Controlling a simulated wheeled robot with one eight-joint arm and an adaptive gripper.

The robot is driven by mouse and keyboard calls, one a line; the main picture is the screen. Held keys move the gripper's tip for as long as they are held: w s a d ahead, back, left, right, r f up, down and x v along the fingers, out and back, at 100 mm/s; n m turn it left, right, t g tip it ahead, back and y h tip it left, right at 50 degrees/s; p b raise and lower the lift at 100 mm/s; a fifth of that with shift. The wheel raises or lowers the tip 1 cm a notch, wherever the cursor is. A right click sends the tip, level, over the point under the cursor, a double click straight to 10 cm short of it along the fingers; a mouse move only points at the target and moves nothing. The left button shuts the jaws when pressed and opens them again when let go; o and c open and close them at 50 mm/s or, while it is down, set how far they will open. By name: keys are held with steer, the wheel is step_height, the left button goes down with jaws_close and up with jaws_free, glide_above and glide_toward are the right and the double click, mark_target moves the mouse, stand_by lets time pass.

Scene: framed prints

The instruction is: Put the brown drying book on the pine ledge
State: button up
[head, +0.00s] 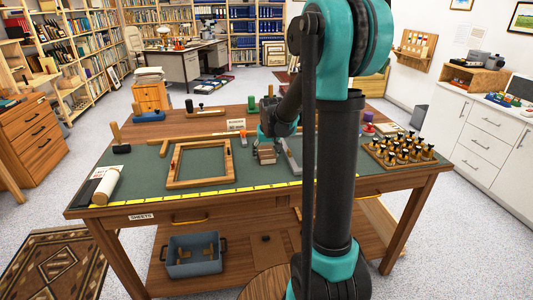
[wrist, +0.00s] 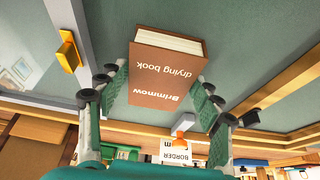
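The brown drying book (wrist: 165,75) has "Brimmow drying book" on its cover and pale page edges. In the head view the book (head: 266,155) is at the middle of the green mat, just below my gripper (head: 272,140). In the wrist view my gripper (wrist: 160,98) has a finger on each side of the book, with no clear gap, so it looks shut on it. Whether the book touches the mat is hard to tell. I cannot pick out the pine ledge with certainty; a light wooden strip (head: 205,137) lies across the back of the mat.
The worktable's green mat (head: 130,172) holds a wooden frame (head: 200,163) left of the book and a rack of dark-topped pieces (head: 400,152) at right. A grey metal bar (head: 291,158) lies close to the book's right. A "BORDER" card (wrist: 176,152) stands near the strip.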

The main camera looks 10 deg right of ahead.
steer(key=shift+o, duration=0.8)
steer(key=shift+r, duration=0.1)
steer(key=v, duration=1.1)
steer(key=shift+s+r, duration=0.15)
steer(key=shift+r, duration=0.2)
steer(key=shift+o, duration=0.4)
steer(key=s+d+f, duration=0.1)
steer(key=s+f, duration=0.7)
steer(key=s, duration=0.4)
steer(key=s+f, duration=0.8)
steer(key=s, duration=0.5)
steer(key=shift+d, duration=0.4)
steer(key=w+r, duration=0.6)
steer(key=w, duration=0.1)
steer(key=w+r, duration=0.3)
steer(key=w, duration=0.1)
steer(key=shift+w+a, duration=0.1)
steer(key=shift+a, duration=0.2)
steer(key=w+a+r, duration=0.1)
steer(key=w+r, duration=1.1)
steer(key=x, duration=1.7)
steer(key=shift+w, duration=0.1)
steer(key=shift+c, duration=0.6)
